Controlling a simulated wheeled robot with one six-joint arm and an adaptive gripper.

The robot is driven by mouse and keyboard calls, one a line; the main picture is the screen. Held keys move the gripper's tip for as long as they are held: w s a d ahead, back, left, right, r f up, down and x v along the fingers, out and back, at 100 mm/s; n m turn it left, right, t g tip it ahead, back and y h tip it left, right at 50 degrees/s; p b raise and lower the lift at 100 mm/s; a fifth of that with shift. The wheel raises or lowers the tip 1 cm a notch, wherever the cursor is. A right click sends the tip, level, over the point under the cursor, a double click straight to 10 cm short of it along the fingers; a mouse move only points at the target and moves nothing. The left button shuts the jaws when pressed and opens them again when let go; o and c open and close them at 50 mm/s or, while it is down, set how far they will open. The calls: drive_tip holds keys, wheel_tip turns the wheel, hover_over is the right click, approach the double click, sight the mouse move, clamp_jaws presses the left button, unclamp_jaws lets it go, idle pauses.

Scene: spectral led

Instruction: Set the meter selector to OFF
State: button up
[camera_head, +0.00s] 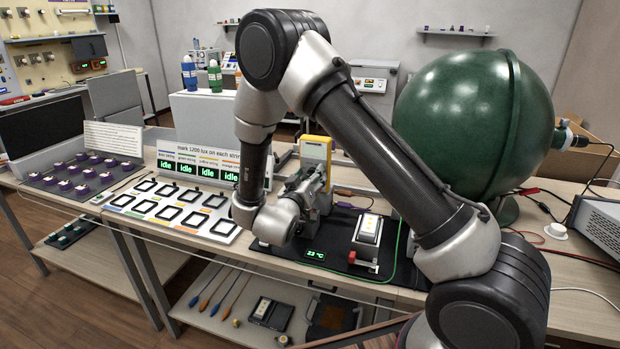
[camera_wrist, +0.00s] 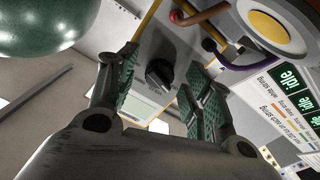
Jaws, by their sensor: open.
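The meter (camera_head: 316,147) is a yellow-edged instrument standing on the bench behind my gripper in the head view. In the wrist view its grey face (camera_wrist: 165,45) fills the upper middle, with a pale screen (camera_wrist: 143,107) lower down. The selector is a black round knob (camera_wrist: 158,73) on that face. My gripper (camera_head: 312,183) is open in front of the meter. In the wrist view its green-padded fingers (camera_wrist: 165,82) stand on either side of the knob, apart from it. The selector's markings and the setting it points to cannot be read.
A red plug (camera_wrist: 180,17) and a purple lead (camera_wrist: 215,50) sit near the knob. A large green sphere (camera_head: 478,120) stands to the right. A board of black frames (camera_head: 170,207) lies left, a black mat (camera_head: 345,222) with a small device (camera_head: 368,232) right.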

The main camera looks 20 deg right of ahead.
drive_tip(key=v, duration=1.2)
drive_tip(key=w+d+r+g+y, duration=0.25)
drive_tip(key=w+r+y, duration=0.45)
drive_tip(key=r+y, duration=0.45)
drive_tip(key=s+d+r+n+g, duration=0.1)
drive_tip(key=s+d+r+g, duration=0.1)
drive_tip(key=s+d, duration=0.4)
drive_tip(key=s+d+r+n+g+h, duration=0.1)
drive_tip(key=s+d, duration=0.5)
drive_tip(key=s, duration=0.9)
drive_tip(key=s+d+r+g, duration=0.4)
drive_tip(key=s+d, duration=0.3)
drive_tip(key=s, duration=0.4)
drive_tip(key=shift+n+g, duration=0.4)
drive_tip(key=shift+g, duration=0.25)
drive_tip(key=shift+h, duration=0.25)
